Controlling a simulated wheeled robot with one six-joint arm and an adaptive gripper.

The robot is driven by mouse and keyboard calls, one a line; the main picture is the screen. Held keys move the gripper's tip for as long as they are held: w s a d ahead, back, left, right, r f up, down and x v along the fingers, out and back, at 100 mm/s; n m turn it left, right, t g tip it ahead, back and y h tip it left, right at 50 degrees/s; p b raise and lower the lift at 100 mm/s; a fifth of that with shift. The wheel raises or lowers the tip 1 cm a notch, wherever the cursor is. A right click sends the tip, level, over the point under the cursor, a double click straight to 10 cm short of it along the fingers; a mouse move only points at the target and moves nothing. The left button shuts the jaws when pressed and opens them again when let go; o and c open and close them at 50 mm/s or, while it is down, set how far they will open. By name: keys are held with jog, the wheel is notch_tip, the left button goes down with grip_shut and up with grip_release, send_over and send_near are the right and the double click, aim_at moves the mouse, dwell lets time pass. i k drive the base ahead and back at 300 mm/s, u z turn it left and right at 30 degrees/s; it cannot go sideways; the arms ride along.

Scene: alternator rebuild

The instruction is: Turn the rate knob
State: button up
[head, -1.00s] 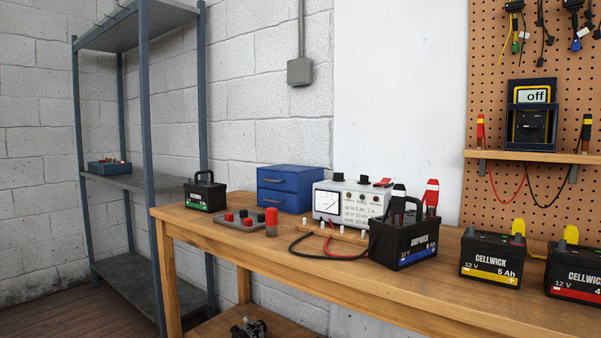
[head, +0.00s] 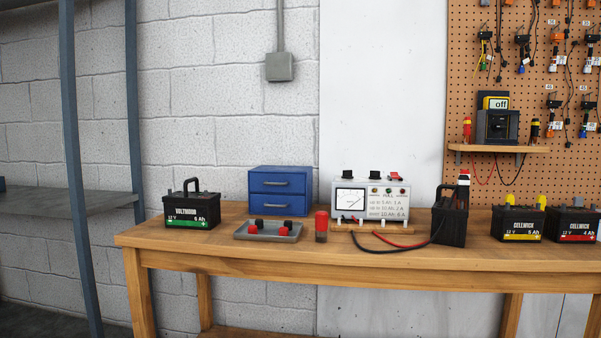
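The white charger (head: 371,199) stands on the wooden bench, with a dial meter (head: 350,199) on its front left and printed lines about Ah and A on the right. A black knob (head: 347,175) sits on its top left, a smaller dark knob (head: 376,175) beside it, and a red switch (head: 395,177) at the top right. Which knob is the rate knob, and its setting, are too small to tell. My gripper is not in view.
On the bench (head: 270,252) stand a Voltmoor battery (head: 192,211), a grey tray (head: 268,237) of red and black caps, a blue drawer box (head: 282,190), a red-capped jar (head: 321,225) and Cellwick batteries (head: 517,223). A meter reading off (head: 498,122) sits on a small shelf. The bench front is mostly clear.

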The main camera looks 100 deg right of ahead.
aim_at(347, 174)
jog(key=u, duration=0.05)
jog(key=i, duration=0.15)
jog(key=z, duration=3)
